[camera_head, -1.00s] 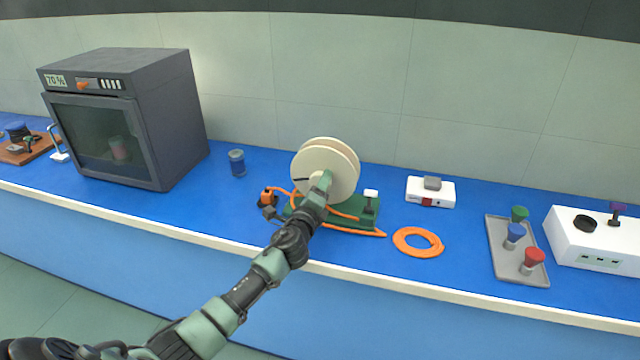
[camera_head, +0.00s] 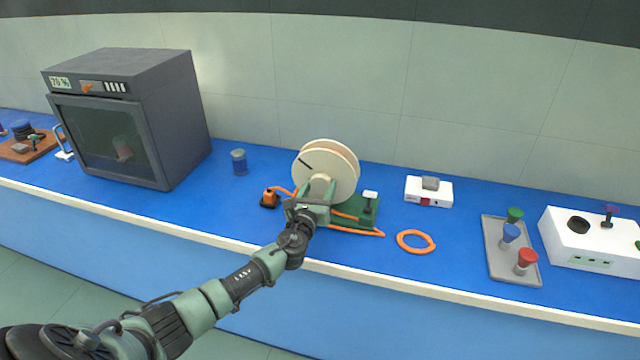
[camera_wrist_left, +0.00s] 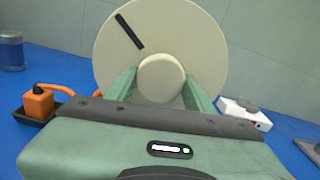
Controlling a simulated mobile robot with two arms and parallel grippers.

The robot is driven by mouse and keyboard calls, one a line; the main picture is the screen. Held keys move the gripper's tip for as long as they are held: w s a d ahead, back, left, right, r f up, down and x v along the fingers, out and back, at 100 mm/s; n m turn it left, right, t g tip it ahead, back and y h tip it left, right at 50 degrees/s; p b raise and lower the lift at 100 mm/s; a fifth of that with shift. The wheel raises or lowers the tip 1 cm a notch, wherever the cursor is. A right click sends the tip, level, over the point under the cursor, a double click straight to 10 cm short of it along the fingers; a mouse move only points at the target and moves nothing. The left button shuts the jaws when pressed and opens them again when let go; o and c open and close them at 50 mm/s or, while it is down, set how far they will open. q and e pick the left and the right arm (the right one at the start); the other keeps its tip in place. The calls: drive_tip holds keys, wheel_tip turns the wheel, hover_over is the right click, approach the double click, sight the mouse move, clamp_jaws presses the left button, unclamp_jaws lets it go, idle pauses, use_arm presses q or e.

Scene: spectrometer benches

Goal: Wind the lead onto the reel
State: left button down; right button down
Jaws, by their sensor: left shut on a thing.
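The cream reel (camera_head: 334,166) stands upright on a green base (camera_head: 364,204) on the blue bench. The reel also fills the top middle of the left wrist view (camera_wrist_left: 188,35), with a black mark on its face. My left gripper (camera_head: 319,187) is shut at the front of the reel; in the left wrist view its fingers (camera_wrist_left: 162,88) reach to either side of the round hub knob (camera_wrist_left: 161,77). The orange lead (camera_head: 352,231) runs along the base front, and a loose coil (camera_head: 416,242) lies to the right. An orange plug (camera_head: 270,196) sits left of the reel. My right gripper is not visible.
A dark oven (camera_head: 130,115) and a blue jar (camera_head: 239,162) stand to the left. A white box (camera_head: 428,191), a grey tray (camera_head: 510,262) with coloured knobs and a larger white unit (camera_head: 590,240) stand to the right. The bench front edge is near.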

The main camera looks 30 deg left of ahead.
use_arm(q)
drive_tip(key=m+p, duration=0.2)
drive_tip(key=m, duration=0.3)
drive_tip(key=shift+r+m+p, duration=0.1)
drive_tip(key=shift+m+p, duration=0.2)
drive_tip(key=shift+p, duration=0.05)
drive_tip(key=m+p, duration=0.1)
drive_tip(key=m, duration=0.2)
drive_tip(key=shift+a, duration=0.1)
drive_tip(key=shift+m+p, duration=0.6)
drive_tip(key=shift+m, duration=0.2)
drive_tip(key=shift+s+m, duration=0.1)
drive_tip(key=shift+m, duration=0.2)
drive_tip(key=c, duration=0.6)
unclamp_jaws()
drive_tip(key=shift+o, duration=0.2)
drive_tip(key=v, duration=0.7)
drive_tip(key=shift+s, duration=0.35)
